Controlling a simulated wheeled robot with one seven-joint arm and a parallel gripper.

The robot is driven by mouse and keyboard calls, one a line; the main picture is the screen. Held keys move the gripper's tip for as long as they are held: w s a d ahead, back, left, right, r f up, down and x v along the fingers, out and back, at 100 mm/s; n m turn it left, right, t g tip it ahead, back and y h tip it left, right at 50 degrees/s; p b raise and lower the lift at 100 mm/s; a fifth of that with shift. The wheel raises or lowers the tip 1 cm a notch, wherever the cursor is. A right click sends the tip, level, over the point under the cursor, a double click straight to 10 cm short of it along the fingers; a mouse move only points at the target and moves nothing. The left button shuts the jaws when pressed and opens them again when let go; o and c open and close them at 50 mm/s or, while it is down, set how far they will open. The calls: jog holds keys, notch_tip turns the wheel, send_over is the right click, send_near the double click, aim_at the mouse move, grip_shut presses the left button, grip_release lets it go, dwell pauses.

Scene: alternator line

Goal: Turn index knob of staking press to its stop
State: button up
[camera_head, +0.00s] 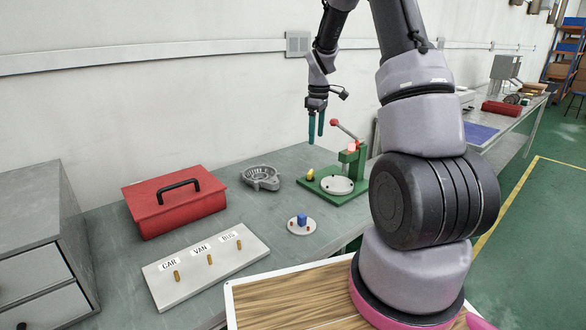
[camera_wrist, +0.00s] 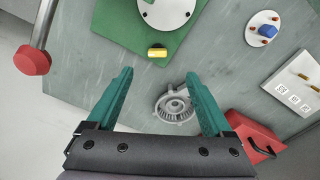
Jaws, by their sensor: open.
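The staking press has a green base (camera_head: 347,197) with a round white plate (camera_head: 337,185) and a green upright (camera_head: 352,166). A small yellow knob (camera_head: 310,175) sits at the base's left edge. I take it for the index knob. The wrist view also shows this yellow knob (camera_wrist: 157,52), with the white plate (camera_wrist: 166,10) beyond it. My gripper (camera_head: 316,132) points down above the press and is open and empty. In the wrist view, the yellow knob lies just beyond the gap between the fingertips (camera_wrist: 158,75), with nothing held.
The press lever ends in a red knob (camera_wrist: 32,62), also seen in the head view (camera_head: 334,122), close to my gripper. A grey ring-shaped housing (camera_head: 261,178), a white disc with a blue block (camera_head: 302,219), a red toolbox (camera_head: 174,203) and a labelled plate (camera_head: 196,280) stand nearby.

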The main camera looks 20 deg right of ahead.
jog(key=n, duration=0.1)
send_over(311, 171)
notch_tip(311, 171, down, 4)
notch_tip(311, 171, down, 10)
jog(key=shift+a+f, duration=0.1)
jog(key=shift+f, duration=0.15)
grip_shut()
